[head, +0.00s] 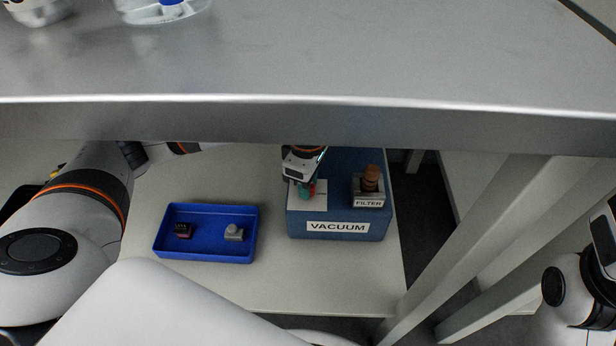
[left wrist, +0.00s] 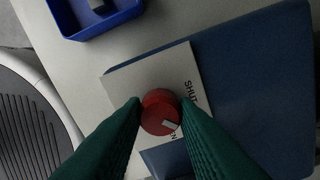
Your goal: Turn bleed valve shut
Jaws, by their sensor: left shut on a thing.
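The bleed valve is a round red knob (left wrist: 158,104) on a white plate (left wrist: 120,80) on top of the blue VACUUM box (head: 300,228). The plate reads SHUT on one side, and a partly hidden word ending in N shows near the fingers. The knob's white mark points toward the N, away from SHUT. My left gripper (left wrist: 161,114) is shut on the knob, with one green finger on each side. In the head view my left gripper (head: 308,186) comes down onto the plate and hides most of the knob.
A FILTER block (head: 368,203) with a brown knob stands right of the valve. A blue tray (head: 205,257) with two small parts lies left of the box. A metal tabletop (head: 330,60) overhangs the shelf (head: 300,290). Grey legs (head: 470,235) stand at right.

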